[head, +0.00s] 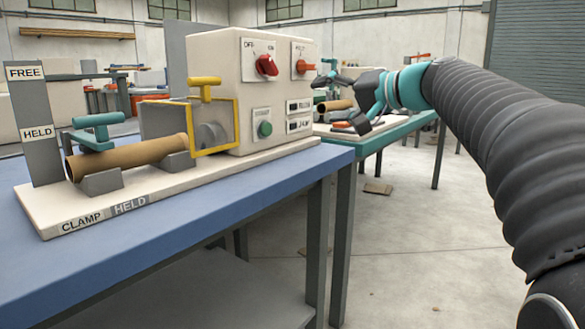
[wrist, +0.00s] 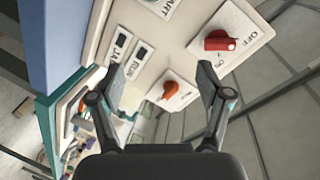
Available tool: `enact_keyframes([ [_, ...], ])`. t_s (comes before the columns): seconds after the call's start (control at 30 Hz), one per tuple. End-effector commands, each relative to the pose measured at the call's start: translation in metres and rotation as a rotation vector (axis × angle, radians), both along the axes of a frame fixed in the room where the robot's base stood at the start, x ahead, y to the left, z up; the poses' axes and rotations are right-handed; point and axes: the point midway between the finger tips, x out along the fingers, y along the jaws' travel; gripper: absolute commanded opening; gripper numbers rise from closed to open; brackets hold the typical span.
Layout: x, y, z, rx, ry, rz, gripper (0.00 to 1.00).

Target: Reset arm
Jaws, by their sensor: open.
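The cream winder box (head: 222,50) stands on a bench, with a red knob (head: 267,66), an orange knob (head: 304,67) and a green button (head: 264,129) on its face. A brown tube (head: 130,155) lies in grey cradles under a teal clamp handle (head: 97,131), near the HELD label. A yellow guard frame (head: 237,124) stands in front of the spindle. My gripper (head: 328,80) is open and empty just off the panel, right of the orange knob. In the wrist view, its fingers (wrist: 163,86) stand either side of the orange knob (wrist: 170,89), apparently apart from it; the red knob (wrist: 220,41) is above right.
The blue bench (head: 230,205) runs across the front left. A second green bench (head: 385,132) with similar equipment stands behind, beyond my arm. The floor (head: 420,230) to the right is largely open, with a flat brown piece (head: 378,188) on it.

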Motion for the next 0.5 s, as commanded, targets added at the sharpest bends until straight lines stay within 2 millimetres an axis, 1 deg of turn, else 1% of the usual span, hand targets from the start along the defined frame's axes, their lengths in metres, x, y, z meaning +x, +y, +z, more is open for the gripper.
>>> enact_keyframes([
  [0.03, 0.001, -0.006, -0.032, -0.040, 0.068, -0.026, 0.77],
  [0.07, -0.001, -0.010, -0.050, -0.068, 0.109, -0.046, 0.77],
  [0.1, -0.006, -0.015, -0.075, -0.112, 0.164, -0.070, 0.77],
  [0.17, -0.021, -0.022, -0.109, -0.187, 0.244, -0.102, 0.77],
  [0.2, -0.034, -0.026, -0.130, -0.240, 0.293, -0.122, 0.77],
  [0.27, -0.057, -0.032, -0.160, -0.325, 0.358, -0.147, 0.77],
  [0.3, -0.074, -0.036, -0.178, -0.382, 0.395, -0.160, 0.77],
  [0.37, -0.101, -0.043, -0.202, -0.468, 0.445, -0.174, 0.77],
  [0.4, -0.120, -0.047, -0.217, -0.526, 0.473, -0.185, 0.77],
  [0.47, -0.151, -0.054, -0.236, -0.615, 0.505, -0.190, 0.77],
  [0.5, -0.171, -0.059, -0.247, -0.674, 0.523, -0.195, 0.77],
])
